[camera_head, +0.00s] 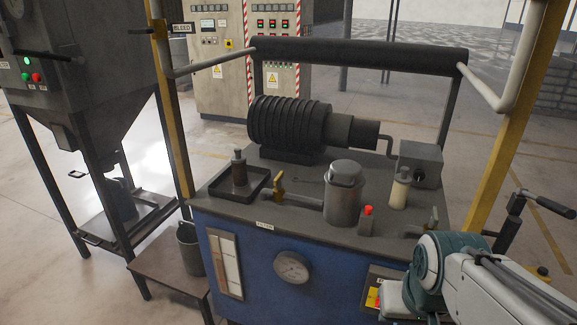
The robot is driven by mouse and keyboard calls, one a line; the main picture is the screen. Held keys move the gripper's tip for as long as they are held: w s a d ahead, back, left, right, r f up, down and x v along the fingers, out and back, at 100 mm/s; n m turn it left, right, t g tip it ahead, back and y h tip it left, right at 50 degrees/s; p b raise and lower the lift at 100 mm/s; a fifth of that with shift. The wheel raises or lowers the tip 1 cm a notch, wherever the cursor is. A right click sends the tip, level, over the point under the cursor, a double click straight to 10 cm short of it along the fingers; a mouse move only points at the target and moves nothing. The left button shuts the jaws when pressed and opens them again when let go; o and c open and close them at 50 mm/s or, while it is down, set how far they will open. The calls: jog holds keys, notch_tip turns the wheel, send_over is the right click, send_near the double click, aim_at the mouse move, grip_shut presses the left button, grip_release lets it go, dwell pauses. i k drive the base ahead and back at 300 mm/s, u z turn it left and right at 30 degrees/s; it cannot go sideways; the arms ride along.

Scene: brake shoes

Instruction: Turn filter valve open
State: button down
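A small yellow valve handle (279,187) stands roughly upright on a short pipe (302,201) on top of the blue machine. The pipe leads right to a grey lidded canister (342,198). A small white label (265,225), which seems to read FILTER, is on the front edge below the valve. My arm's teal and white links are at the lower right, well away from the filter valve. I cannot make out any gripper fingers.
Around the valve are a dark tray with a bottle (239,169), a red button (367,210) and a pale cylinder (400,189). A ribbed motor (290,124) and a padded black bar (360,56) are behind.

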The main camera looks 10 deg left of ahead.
aim_at(276, 182)
jog(key=k, duration=0.3)
jog(key=u, duration=0.65)
jog(key=i, duration=1.2)
jog(key=z, duration=0.35)
